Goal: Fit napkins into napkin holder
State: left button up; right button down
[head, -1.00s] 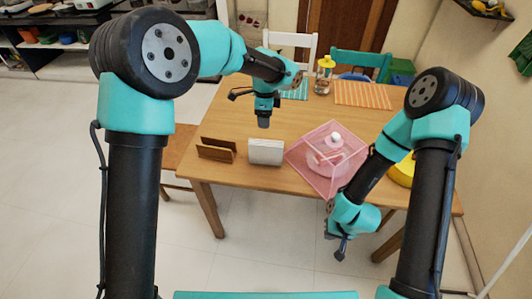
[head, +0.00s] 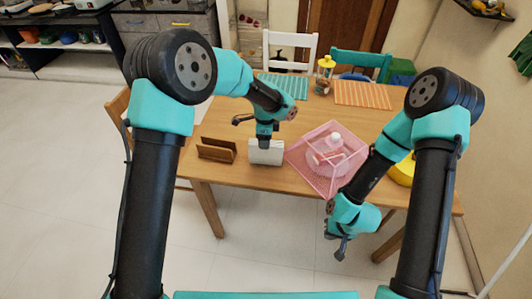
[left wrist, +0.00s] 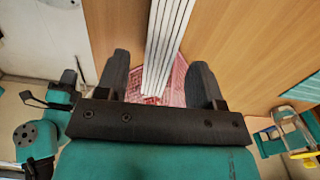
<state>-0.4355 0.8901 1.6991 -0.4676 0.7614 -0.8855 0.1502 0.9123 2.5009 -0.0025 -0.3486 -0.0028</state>
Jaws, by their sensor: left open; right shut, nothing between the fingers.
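The white napkins (head: 266,156) stand upright as a stack near the front edge of the table. The brown wooden napkin holder (head: 216,151) stands just left of them, with its slot empty. My left gripper (head: 265,146) is open above the napkins, pointing down. In the left wrist view, the napkin stack (left wrist: 167,45) shows as white layers between the two dark, spread fingers of the left gripper (left wrist: 162,85); contact cannot be told. My right gripper (head: 340,252) is shut and empty, off the front edge of the table.
A yellow object (head: 401,172) is partly hidden behind my right arm. A yellow-lidded jar (head: 325,75), a teal placemat (head: 285,86) and an orange placemat (head: 363,94) lie farther back. The table's middle is clear.

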aim_at(266, 153)
pick_arm(q)
jog(key=shift+d+f, duration=0.1)
jog(key=shift+f, duration=2.5)
jog(key=c, duration=1)
